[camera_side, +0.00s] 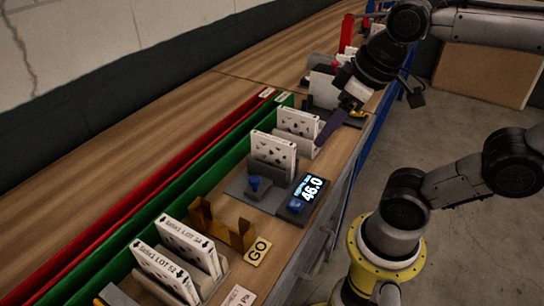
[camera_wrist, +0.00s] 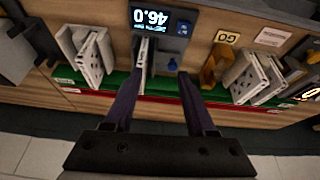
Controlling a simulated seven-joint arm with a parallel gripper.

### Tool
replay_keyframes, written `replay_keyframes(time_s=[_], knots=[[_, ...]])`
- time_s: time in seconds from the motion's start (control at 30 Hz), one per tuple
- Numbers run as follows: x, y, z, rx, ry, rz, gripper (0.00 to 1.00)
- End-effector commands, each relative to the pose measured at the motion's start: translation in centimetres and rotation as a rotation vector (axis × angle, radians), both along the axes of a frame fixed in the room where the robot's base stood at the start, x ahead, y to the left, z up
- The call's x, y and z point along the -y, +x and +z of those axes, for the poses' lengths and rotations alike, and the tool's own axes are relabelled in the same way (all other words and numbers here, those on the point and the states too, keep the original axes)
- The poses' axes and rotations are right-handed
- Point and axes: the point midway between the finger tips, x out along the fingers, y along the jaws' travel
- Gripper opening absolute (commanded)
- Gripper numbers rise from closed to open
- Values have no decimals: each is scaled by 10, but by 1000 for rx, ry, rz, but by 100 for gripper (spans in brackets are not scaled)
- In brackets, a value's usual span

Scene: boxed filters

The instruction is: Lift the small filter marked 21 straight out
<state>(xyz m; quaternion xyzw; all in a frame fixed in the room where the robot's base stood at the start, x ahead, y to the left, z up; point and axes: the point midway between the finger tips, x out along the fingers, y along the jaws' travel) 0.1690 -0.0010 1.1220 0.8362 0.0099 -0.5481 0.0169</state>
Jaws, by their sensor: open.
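No number 21 can be read on any filter, so I cannot tell which one is marked 21. A white filter with dark spots (camera_side: 272,153) stands upright on a grey base beside the display. In the wrist view it shows nearly edge-on (camera_wrist: 143,58). Another pale filter (camera_side: 297,122) stands just beyond it; in the wrist view a group of filters (camera_wrist: 92,58) is at the left. My gripper (camera_wrist: 159,77) is open, its two purple fingers apart, with the edge-on filter appearing between them. In the side view my gripper (camera_side: 320,140) is beside the far filter; contact is unclear.
A display reading 46.0 (camera_side: 310,188) stands beside a blue knob (camera_side: 296,203). Filters labelled LOT 52 (camera_side: 165,272), a brass bracket (camera_side: 222,228) and a GO sign (camera_side: 258,250) are nearer. Green (camera_side: 200,170) and red (camera_side: 150,205) rails run along the wooden bench.

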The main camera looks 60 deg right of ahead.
Motion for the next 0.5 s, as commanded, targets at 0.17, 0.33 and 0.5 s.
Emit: replay_keyframes(time_s=[0.17, 0.33, 0.5], knots=[[6, 43, 34, -143, -9, 4, 56], [16, 92, 45, -280, -6, -4, 56], [26, 130, 36, -364, 3, -22, 56]])
